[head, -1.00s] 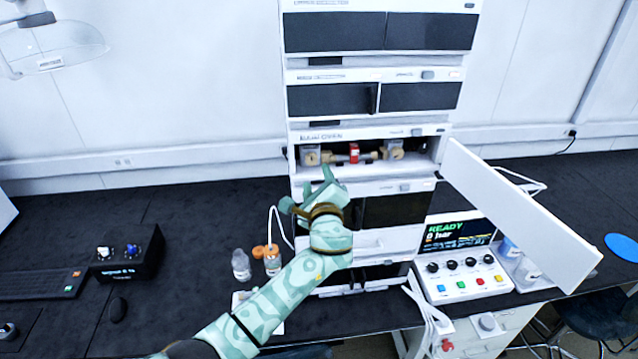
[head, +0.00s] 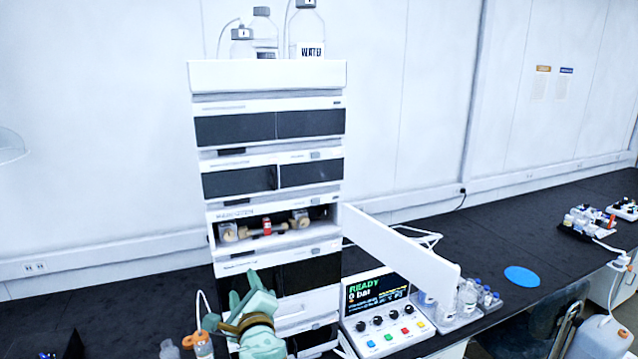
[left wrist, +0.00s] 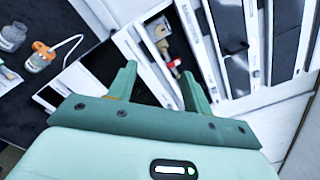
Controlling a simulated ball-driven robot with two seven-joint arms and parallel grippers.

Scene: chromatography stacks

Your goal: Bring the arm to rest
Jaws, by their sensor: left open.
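My left gripper (head: 246,283) is green, open and empty. In the head view it is at the bottom, in front of the lower part of the white chromatography stack (head: 268,76). It is below the open column bay (head: 275,219). In the left wrist view, the gripper's two fingers (left wrist: 160,85) stand apart with nothing between them, facing the stack. A column with a red label (head: 267,228) lies in the bay, apart from the fingers; it also shows in the left wrist view (left wrist: 173,63). My right gripper is not in view.
The white bay door (head: 400,243) stands open to the right. A control box (head: 378,315) reads READY, 0 bar. Bottles (head: 467,298) stand behind the door's end. A water bottle (head: 306,31) stands on top. An orange-capped bottle (head: 203,345) is left of my gripper. A blue disc (head: 521,276) lies right.

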